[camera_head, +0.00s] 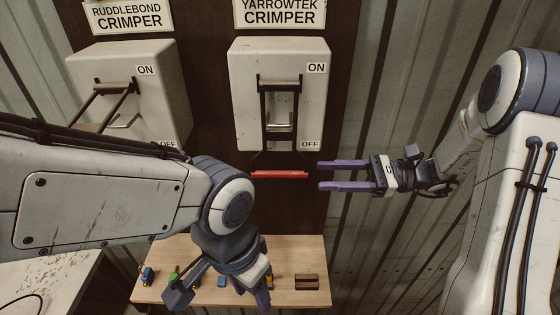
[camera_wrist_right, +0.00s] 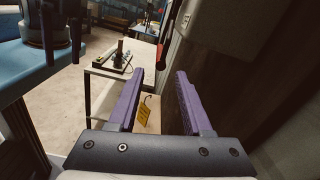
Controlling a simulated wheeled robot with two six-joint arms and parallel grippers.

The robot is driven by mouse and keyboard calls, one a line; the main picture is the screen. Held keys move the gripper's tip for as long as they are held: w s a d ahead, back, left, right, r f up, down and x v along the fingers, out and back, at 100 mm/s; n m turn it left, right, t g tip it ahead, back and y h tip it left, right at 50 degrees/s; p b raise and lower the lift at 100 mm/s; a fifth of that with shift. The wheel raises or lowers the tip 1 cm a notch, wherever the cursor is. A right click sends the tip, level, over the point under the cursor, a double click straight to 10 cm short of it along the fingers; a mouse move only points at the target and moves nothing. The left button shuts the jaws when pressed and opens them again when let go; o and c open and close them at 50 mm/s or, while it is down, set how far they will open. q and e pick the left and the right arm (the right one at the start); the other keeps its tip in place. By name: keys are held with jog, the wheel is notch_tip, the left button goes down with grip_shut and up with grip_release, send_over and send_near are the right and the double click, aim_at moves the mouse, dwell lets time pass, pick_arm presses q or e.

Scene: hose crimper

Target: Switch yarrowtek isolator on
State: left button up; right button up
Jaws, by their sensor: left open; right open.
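The yarrowtek isolator (camera_head: 279,95) is a pale grey box on a dark panel, under a sign reading "YARROWTEK CRIMPER". ON is marked at its upper right and OFF at its lower right. Its dark lever frame hangs down, with the red handle bar (camera_head: 280,174) below the box, at the OFF end. My right gripper (camera_head: 345,176) is open and empty, its purple fingers pointing left just right of the red bar in the head view. The fingers also show in the right wrist view (camera_wrist_right: 159,100). My left gripper (camera_head: 262,297) points down at the bottom, partly cut off.
The ruddlebond isolator (camera_head: 125,65) stands to the left, its lever partly hidden by my left arm. A wooden shelf (camera_head: 310,255) below holds several small items. The right wrist view shows a white table (camera_wrist_right: 108,68) and a yellow tag (camera_wrist_right: 143,115).

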jog(key=p, duration=0.4)
send_near(255, 174)
jog(key=a, duration=0.4)
jog(key=shift+w+f, duration=0.2)
jog(key=shift+w, duration=0.1)
jog(key=shift+a+f, duration=0.1)
jog(key=shift+a, duration=0.5)
grip_shut()
dwell(0.4)
